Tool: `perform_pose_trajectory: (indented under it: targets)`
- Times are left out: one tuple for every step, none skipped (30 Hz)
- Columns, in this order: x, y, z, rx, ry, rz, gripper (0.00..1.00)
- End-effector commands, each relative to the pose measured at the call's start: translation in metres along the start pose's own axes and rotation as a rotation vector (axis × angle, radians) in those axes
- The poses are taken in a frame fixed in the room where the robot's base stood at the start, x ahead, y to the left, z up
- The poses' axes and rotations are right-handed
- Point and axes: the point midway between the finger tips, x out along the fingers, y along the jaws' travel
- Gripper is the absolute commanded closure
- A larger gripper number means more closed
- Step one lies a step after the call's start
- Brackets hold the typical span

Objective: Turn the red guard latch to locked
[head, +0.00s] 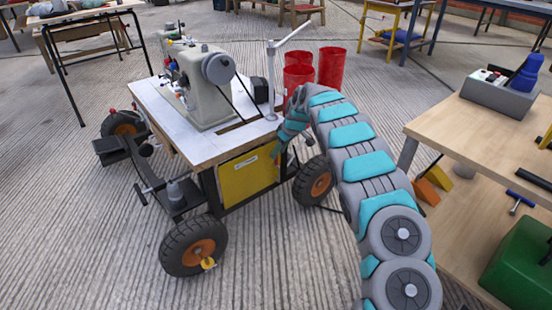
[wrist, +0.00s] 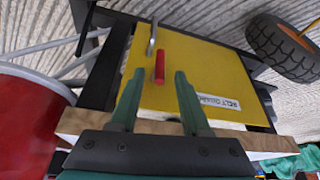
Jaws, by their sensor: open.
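The red guard latch (wrist: 159,68) is a short red bar on the yellow guard panel (wrist: 205,85), in the wrist view. It lies nearly along the picture's vertical. The panel has a white label and also shows in the head view (head: 240,178), on the side of the sewing machine cart. My gripper (wrist: 160,76) is open, with its green fingertips on either side of the latch in the picture. I cannot tell whether they touch it. In the head view my gripper (head: 280,152) is at the panel's right edge, and the latch is hidden there.
A grey metal rod (wrist: 152,36) stands just beyond the latch. The cart carries a sewing machine (head: 205,90) and has rubber wheels (head: 193,245). Red cylinders (head: 331,67) stand behind my arm. A wooden workbench (head: 480,135) is at right. Ridged floor at lower left is clear.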

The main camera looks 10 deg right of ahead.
Motion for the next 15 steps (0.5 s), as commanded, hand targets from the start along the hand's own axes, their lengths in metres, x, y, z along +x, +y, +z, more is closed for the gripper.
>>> perform_pose_trajectory:
  targets:
    - [0.008,0.0,0.0,-0.001,0.0,-0.001,0.53]
    - [0.013,0.0,0.0,-0.002,0.0,-0.001,0.53]
    - [0.018,0.0,0.0,-0.002,0.0,0.0,0.53]
    - [0.022,-0.001,0.0,-0.001,0.001,0.0,0.53]
    - [0.027,-0.001,0.0,-0.001,0.001,-0.001,0.53]
    - [0.032,-0.001,0.0,0.0,0.0,-0.001,0.53]
    - [0.036,-0.001,0.001,0.0,-0.001,-0.001,0.53]
    - [0.039,-0.001,0.001,0.0,-0.001,-0.001,0.53]
    - [0.042,-0.001,0.001,0.0,-0.001,-0.002,0.53]
    - [0.044,-0.001,0.001,0.0,-0.001,-0.001,0.53]
    - [0.045,-0.001,0.001,0.0,-0.001,-0.001,0.53]
    - [0.046,-0.001,0.001,0.0,-0.001,-0.001,0.53]
    - [0.046,-0.001,0.001,0.0,-0.001,0.0,0.53]
    - [0.047,0.0,0.0,0.0,0.0,0.0,0.53]
    - [0.047,0.0,0.0,0.0,0.0,0.0,0.53]
